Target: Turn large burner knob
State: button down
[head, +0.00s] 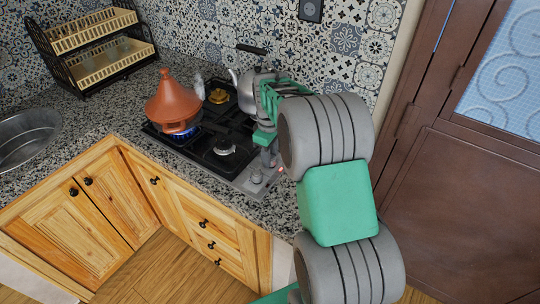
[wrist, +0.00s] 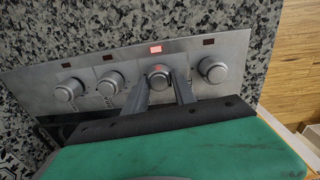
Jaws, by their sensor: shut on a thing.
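The stove's control strip (wrist: 140,54) shows several round silver knobs in the wrist view. My gripper (wrist: 160,82) is shut on one of them, the burner knob (wrist: 158,72), with one finger at each side of it. A red light (wrist: 155,49) glows above this knob. The lights above the other knobs look dark. In the head view my gripper (head: 268,158) is low over the strip at the stove's right end, and my arm hides part of the stove. Which burner this knob belongs to cannot be told from the strip.
A terracotta tagine (head: 174,100) stands on a burner with a blue flame (head: 180,133). A silver kettle (head: 248,88) stands at the back, close to my arm. A dish rack (head: 95,45) and a metal sink (head: 25,135) are on the left. A brown door (head: 450,200) is at right.

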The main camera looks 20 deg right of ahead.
jog(key=shift+n, duration=0.9)
jog(key=c, duration=1)
grip_release()
jog(key=shift+c, duration=0.2)
jog(key=shift+r, duration=0.1)
notch_tip(320, 180, up, 8)
jog(key=shift+s+f+b, duration=0.1)
jog(key=shift+f+b, duration=0.15)
jog(key=shift+b, duration=0.4)
jog(key=shift+r, duration=0.1)
